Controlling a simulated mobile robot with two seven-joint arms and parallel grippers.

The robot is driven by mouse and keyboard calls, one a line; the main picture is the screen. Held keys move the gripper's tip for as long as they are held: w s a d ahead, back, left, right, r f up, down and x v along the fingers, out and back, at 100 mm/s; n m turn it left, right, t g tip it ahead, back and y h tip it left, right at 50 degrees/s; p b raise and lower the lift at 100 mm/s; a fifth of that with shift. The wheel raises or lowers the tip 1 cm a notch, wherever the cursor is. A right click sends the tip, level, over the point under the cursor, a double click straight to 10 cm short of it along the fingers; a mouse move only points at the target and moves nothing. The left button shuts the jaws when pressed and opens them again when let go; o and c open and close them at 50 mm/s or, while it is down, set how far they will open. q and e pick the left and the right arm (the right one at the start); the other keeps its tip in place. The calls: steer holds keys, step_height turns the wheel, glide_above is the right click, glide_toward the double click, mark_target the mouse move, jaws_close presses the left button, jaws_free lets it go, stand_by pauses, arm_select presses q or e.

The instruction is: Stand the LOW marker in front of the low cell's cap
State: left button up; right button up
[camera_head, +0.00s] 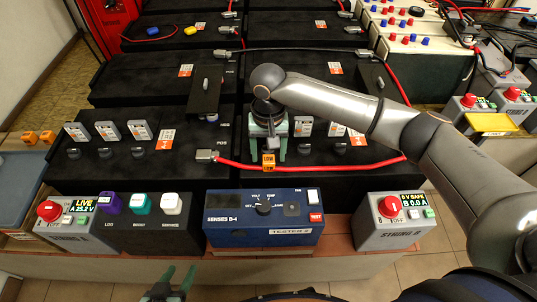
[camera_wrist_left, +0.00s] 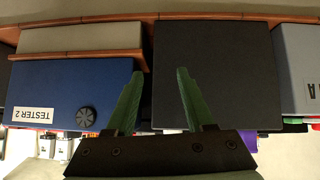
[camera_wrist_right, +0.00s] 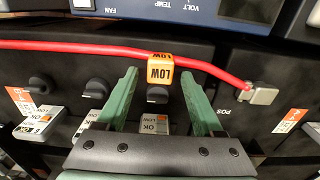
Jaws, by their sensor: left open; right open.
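The orange LOW marker (camera_head: 268,161) stands upright on the right black battery block, its lettering facing the front. In the right wrist view the marker (camera_wrist_right: 160,67) is just ahead of a black cap (camera_wrist_right: 157,95), hiding part of the red cable. My right gripper (camera_head: 268,152) is open, its green fingers on either side of that cap, with the tips near the marker; I see no grip on it. Other caps (camera_head: 302,151) sit in a row with OK/LOW cards (camera_head: 303,127) behind them. The card readings are too small to tell. My left gripper (camera_head: 172,281) is open and empty before the bench.
A red cable (camera_head: 330,167) runs along the block front from a grey lug (camera_head: 206,156). The blue tester (camera_head: 264,218) stands in front, between grey string boxes (camera_head: 394,221) (camera_head: 66,221). Two orange blocks (camera_head: 38,138) lie far left. My right forearm crosses above the right block.

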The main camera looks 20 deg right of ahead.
mark_target(268, 157)
arm_select(q)
steer(key=shift+s+a+r+p, duration=0.25)
steer(key=shift+r+p, duration=0.2)
steer(key=shift+p, duration=0.5)
arm_select(e)
step_height(268, 157, up, 10)
steer(key=shift+r, duration=0.25)
arm_select(q)
steer(key=shift+d+r, duration=0.1)
steer(key=shift+r, duration=0.05)
arm_select(e)
steer(key=shift+s, duration=0.1)
